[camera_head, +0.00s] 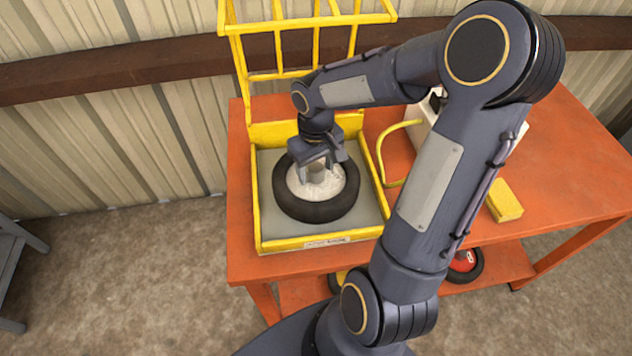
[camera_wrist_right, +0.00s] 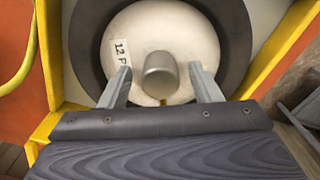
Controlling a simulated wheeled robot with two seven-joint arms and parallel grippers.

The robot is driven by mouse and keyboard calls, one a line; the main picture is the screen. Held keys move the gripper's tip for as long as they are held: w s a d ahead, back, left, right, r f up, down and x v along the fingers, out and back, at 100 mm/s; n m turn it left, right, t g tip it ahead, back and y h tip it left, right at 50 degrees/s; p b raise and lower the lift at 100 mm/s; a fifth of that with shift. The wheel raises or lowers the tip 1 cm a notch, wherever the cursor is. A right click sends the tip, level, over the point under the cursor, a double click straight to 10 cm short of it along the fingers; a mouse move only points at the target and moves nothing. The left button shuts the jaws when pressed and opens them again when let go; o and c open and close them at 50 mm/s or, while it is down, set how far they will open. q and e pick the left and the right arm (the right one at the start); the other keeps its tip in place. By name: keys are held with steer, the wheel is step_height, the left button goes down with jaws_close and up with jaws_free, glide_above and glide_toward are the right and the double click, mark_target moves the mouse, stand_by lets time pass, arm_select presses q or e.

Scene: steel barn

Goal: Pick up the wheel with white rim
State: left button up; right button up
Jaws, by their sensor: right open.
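The wheel with white rim (camera_head: 316,208) lies flat in a yellow-framed tray (camera_head: 262,220) on the orange table. It has a black tyre and a grey cylindrical hub standing up at its middle. In the right wrist view, the white rim (camera_wrist_right: 180,30) carries a label reading "12 F", partly hidden by a finger. My right gripper (camera_head: 318,170) is over the wheel, pointing down. In the right wrist view its two fingers (camera_wrist_right: 163,85) are open, one on each side of the hub (camera_wrist_right: 160,75), with gaps between. My left gripper is not in view.
The orange table (camera_head: 570,160) also holds a white machine (camera_head: 422,115) with a yellow hose and a yellow block (camera_head: 505,200). A yellow cage (camera_head: 300,45) rises behind the tray. A wheel with red rim (camera_head: 465,262) is on the lower shelf.

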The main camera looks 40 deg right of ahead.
steer(key=shift+f, duration=0.1)
jaws_close()
stand_by(0.3)
stand_by(1.1)
